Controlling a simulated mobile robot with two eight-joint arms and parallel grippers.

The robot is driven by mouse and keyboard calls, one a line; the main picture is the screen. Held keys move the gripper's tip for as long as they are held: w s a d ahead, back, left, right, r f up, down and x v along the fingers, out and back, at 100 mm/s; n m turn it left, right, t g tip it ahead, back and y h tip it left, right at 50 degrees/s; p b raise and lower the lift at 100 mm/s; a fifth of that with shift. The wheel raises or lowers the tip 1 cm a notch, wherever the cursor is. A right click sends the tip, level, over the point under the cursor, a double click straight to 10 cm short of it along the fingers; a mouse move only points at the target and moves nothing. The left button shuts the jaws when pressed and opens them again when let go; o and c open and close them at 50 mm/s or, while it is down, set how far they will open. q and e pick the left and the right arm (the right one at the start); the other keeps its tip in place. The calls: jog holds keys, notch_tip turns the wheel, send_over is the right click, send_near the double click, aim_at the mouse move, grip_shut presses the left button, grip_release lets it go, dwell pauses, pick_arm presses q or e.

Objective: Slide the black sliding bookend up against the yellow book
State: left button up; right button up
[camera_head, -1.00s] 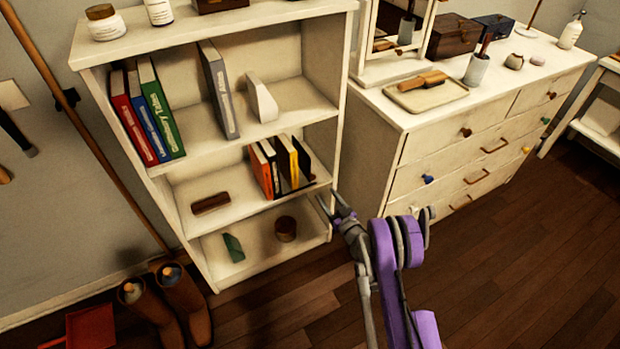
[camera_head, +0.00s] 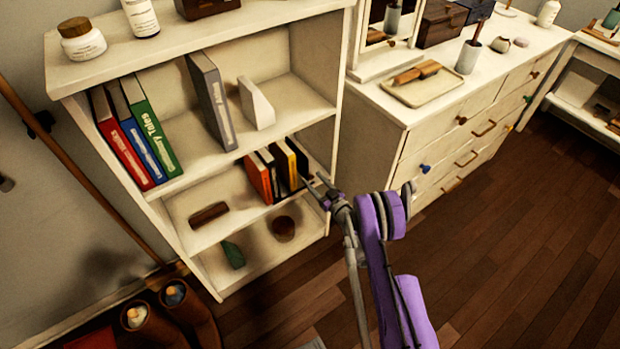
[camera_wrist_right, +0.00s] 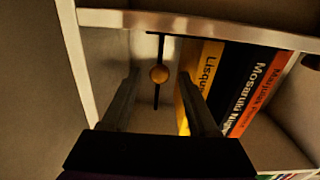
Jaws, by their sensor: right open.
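The yellow book (camera_head: 284,164) stands on the middle shelf at the right end of a short row. The black sliding bookend (camera_head: 302,158) stands just right of it. In the right wrist view the bookend (camera_wrist_right: 157,99) shows nearly edge-on as a thin black plate with a round gold knob (camera_wrist_right: 159,74). A gap separates it from the yellow book (camera_wrist_right: 208,60). My right gripper (camera_head: 314,185) is at the shelf's front edge. In the right wrist view its open fingers (camera_wrist_right: 160,92) lie either side of the knob, the right finger overlapping the yellow book in view. My left gripper is not in view.
A black book (camera_wrist_right: 234,82) and an orange book (camera_wrist_right: 262,95) stand beside the yellow one. The shelf's right side wall (camera_head: 318,140) is close to the bookend. A brown object (camera_head: 208,214) lies farther left on this shelf, with bare shelf between it and the books.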

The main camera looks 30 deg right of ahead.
grip_shut()
dwell(0.4)
dwell(1.1)
